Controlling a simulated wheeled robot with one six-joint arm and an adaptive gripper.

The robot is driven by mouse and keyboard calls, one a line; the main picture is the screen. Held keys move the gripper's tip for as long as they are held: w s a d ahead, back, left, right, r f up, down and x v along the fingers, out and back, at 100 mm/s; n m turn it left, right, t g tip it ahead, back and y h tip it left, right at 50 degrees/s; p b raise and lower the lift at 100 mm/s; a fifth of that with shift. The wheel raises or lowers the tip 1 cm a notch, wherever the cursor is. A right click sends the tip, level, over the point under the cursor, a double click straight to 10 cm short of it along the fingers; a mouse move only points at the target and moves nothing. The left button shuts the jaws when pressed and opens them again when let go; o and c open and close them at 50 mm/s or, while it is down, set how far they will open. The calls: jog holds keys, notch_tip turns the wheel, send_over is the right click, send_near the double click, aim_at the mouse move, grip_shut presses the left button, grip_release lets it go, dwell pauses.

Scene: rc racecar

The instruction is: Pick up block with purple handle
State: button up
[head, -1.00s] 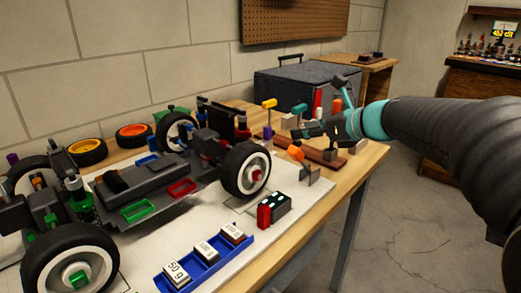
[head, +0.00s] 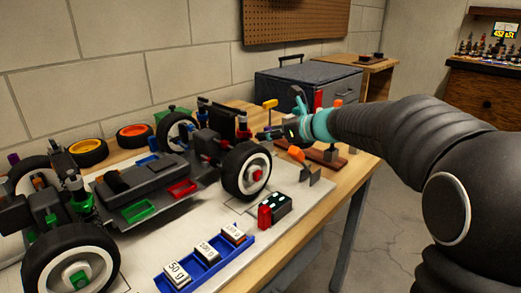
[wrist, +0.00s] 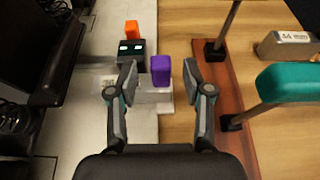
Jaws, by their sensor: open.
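The purple handle (wrist: 161,70) shows in the wrist view, between and just beyond the fingertips of my gripper (wrist: 161,82). A pale grey block (wrist: 153,96) shows under and beside the handle. My gripper is open, its two fingers apart on either side of the purple handle, and nothing is held. In the head view my gripper (head: 276,132) is over the table near the racecar's right wheel, and the purple handle cannot be made out there.
A brown wooden rack (wrist: 232,105) with posts and a teal handle (wrist: 290,82) stands right of my gripper. A black box (wrist: 131,56) and an orange piece (wrist: 132,29) lie beyond. The racecar (head: 150,190) fills the table's left; a blue tray (head: 207,262) lies in front.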

jog(key=shift+x, duration=0.85)
grip_shut()
